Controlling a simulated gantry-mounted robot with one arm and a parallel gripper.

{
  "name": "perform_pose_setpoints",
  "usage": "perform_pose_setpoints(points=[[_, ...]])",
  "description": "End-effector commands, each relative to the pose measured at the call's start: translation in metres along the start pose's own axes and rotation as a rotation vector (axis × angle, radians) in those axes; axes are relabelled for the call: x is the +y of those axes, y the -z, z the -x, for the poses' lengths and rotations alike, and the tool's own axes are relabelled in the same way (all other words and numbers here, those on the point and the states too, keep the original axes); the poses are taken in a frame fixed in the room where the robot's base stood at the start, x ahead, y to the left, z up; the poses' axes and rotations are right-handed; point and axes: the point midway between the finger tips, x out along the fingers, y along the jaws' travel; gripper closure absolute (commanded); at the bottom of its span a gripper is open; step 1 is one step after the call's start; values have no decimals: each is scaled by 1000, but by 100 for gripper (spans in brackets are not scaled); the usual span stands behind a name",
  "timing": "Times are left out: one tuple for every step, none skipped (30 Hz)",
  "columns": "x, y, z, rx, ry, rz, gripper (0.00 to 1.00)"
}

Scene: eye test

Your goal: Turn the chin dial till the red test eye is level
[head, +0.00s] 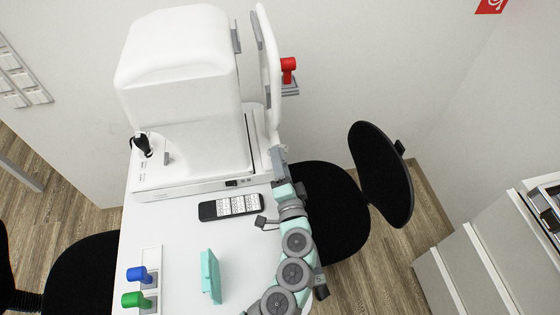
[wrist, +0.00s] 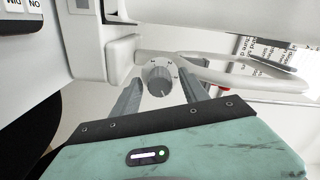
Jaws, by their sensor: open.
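The chin dial (wrist: 159,77) is a round grey knob with marks around it, on the white frame of the eye machine (head: 185,60). In the wrist view it sits between the two fingertips of my gripper (wrist: 161,90). The fingers are apart, one on each side of the dial; I cannot tell if they touch it. In the head view my gripper (head: 278,160) is at the foot of the white upright frame and hides the dial. The red test eye (head: 288,67) is on a grey holder (head: 290,88) right of that frame. Its exact tilt is unclear.
On the white table (head: 185,240) lie a black keypad device (head: 230,206) and a teal block (head: 210,277). A white rack (head: 152,262) holds a blue piece (head: 139,274) and a green piece (head: 133,300). A black chair (head: 330,200) stands to the right.

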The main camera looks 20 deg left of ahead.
Motion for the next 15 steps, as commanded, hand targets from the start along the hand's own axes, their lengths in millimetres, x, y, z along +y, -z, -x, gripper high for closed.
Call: perform_pose_setpoints(points=[[1, 0, 4, 1, -1, -1, 48], [1, 0, 7, 2, -2, -2, 48], [2, 0, 12, 3, -3, -3, 48], [2, 0, 17, 3, -4, -3, 48], [2, 0, 22, 4, -4, -3, 48], [1, 1, 30, 6, -4, -2, 48], [1, 2, 36, 6, -3, -1, 48], [1, 1, 42, 4, -3, -2, 48], [2, 0, 50, 4, -4, -3, 48], [2, 0, 56, 4, -4, -4, 48], [2, 1, 62, 6, -4, -4, 48], [2, 2, 69, 6, -4, -2, 48], [1, 1, 74, 5, -3, -1, 48], [0, 1, 79, 4, -2, 0, 48], [1, 1, 85, 5, -2, -1, 48]])
